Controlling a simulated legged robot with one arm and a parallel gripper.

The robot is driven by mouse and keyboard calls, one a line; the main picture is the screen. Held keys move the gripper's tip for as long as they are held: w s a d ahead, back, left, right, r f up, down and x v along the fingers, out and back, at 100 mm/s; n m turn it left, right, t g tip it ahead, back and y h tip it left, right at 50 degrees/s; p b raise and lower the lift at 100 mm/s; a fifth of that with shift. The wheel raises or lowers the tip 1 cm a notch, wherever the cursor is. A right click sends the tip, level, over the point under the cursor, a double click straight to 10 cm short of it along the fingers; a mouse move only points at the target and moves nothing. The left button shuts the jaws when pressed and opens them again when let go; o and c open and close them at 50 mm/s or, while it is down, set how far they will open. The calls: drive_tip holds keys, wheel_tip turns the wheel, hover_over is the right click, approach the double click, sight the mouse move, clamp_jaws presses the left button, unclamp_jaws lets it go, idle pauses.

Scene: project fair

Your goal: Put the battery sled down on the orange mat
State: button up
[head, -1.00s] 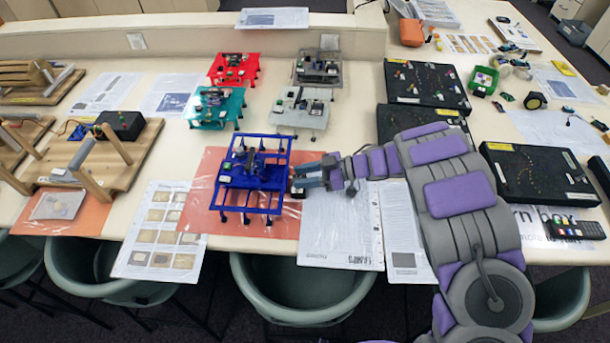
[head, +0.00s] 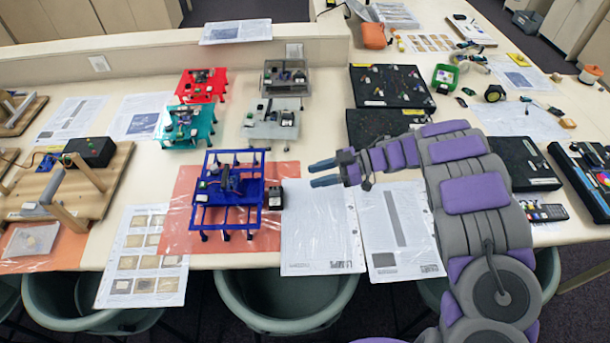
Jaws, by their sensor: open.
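The orange mat (head: 182,215) lies near the front edge of the table in the head view. A blue frame-like model (head: 228,210) on legs stands on it. A small dark block (head: 272,196), which looks like the battery sled, is at the mat's right part, close against the blue model's right side. I cannot tell whether it touches the model, and its underside is hidden. My gripper (head: 312,174) is open and empty, right of the dark block and apart from it, its fingers pointing left.
Red (head: 202,84), teal (head: 186,126) and grey (head: 272,120) models stand behind the mat. Printed sheets (head: 322,235) lie to its right and a sample sheet (head: 148,250) to its left. Black boards (head: 390,85) are at the right. Chairs (head: 280,300) line the front edge.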

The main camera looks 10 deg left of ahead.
drive_tip(key=shift+w+d, duration=0.1)
drive_tip(key=shift+d, duration=0.1)
